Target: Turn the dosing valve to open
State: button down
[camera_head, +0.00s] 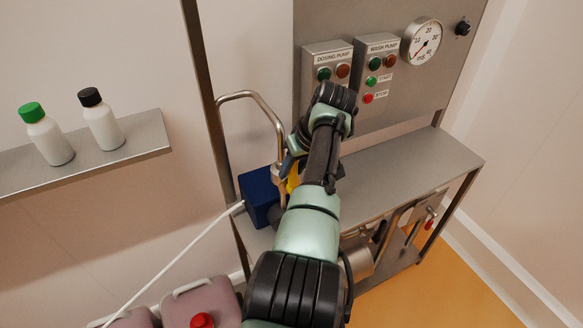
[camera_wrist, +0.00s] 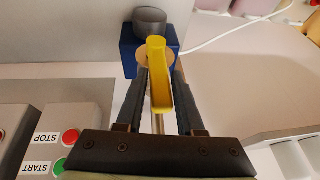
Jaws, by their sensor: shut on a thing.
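The dosing valve's yellow lever handle (camera_wrist: 158,75) lies between the fingers of my gripper (camera_wrist: 160,82) in the wrist view. My gripper is shut on it. In the head view the yellow handle (camera_head: 293,178) shows only in part, beside my gripper (camera_head: 287,166); my arm hides much of it. A blue box (camera_head: 258,196) sits at the valve, with a bent steel pipe (camera_head: 262,102) rising near it. In the wrist view the blue box (camera_wrist: 127,52) is behind the handle, with a dark round cap (camera_wrist: 150,20). The handle's exact angle to the pipe is hard to tell.
A panel with a dosing pump box (camera_head: 327,62), a wash pump box (camera_head: 377,68) and a gauge (camera_head: 421,41) stands behind my arm. The steel bench (camera_head: 410,168) is clear at right. Bottles stand on a left shelf (camera_head: 130,136). Pink jugs (camera_head: 200,300) stand below.

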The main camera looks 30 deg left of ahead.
jog(key=c, duration=1)
grip_release()
jog(key=shift+w+d+r, duration=0.25)
jog(key=shift+w+d, duration=0.05)
jog(key=shift+w, duration=0.05)
jog(key=o, duration=0.3)
jog(key=shift+w+d+f, duration=0.1)
jog(key=shift+w+f, duration=0.05)
jog(key=shift+w, duration=0.05)
jog(key=shift+s+f, duration=0.1)
jog(key=shift+s, duration=0.1)
jog(key=b+v, duration=0.3)
jog(key=v, duration=1)
jog(key=shift+s, duration=0.15)
